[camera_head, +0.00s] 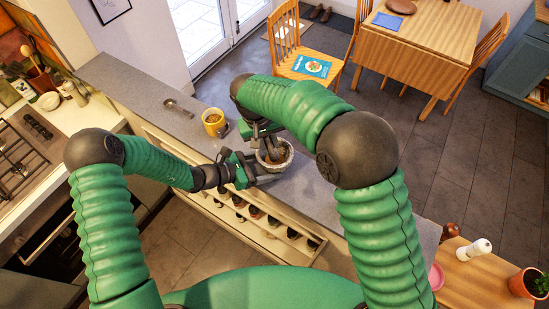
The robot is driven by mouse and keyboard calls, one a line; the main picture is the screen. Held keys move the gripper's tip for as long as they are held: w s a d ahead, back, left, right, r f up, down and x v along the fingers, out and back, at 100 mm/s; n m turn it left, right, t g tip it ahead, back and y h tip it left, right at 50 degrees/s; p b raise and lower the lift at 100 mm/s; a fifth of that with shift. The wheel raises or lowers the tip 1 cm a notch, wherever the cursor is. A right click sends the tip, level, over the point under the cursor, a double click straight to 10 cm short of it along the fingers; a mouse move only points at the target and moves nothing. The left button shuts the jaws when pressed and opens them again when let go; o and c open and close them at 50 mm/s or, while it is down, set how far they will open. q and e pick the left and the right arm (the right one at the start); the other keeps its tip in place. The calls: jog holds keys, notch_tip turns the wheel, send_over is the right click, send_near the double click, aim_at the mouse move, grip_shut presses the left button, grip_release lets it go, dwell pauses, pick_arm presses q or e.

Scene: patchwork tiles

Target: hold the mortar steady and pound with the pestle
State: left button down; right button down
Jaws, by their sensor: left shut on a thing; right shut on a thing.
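The grey stone mortar (286,163) stands on the grey counter in the middle of the head view, with something brown inside. My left gripper (256,172) comes in from the left and is shut on the mortar's left side, at its rim or wall. My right gripper (268,141) is above the mortar, pointing down, and is shut on the pestle. The pestle (273,152) is mostly hidden by the gripper. Its lower end appears inside the mortar's mouth; I cannot tell whether it touches the bottom.
A yellow mug (213,122) stands behind and left of the mortar, with a metal scoop (178,107) farther left. The counter (330,190) is clear to the mortar's right. A stove (22,150) is at left.

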pick_arm(q)
jog(key=shift+r, duration=0.1)
pick_arm(e)
jog(key=shift+f, duration=0.6)
jog(key=shift+v, duration=1.05)
jog(key=shift+w+d+r, duration=0.15)
jog(key=shift+d+r, duration=0.05)
jog(key=shift+f, duration=0.1)
dwell(0.5)
jog(key=shift+a+x, duration=0.2)
jog(key=shift+x, duration=1)
jog(key=shift+v, duration=1.1)
jog(key=shift+d+r, duration=0.15)
jog(key=shift+r, duration=0.15)
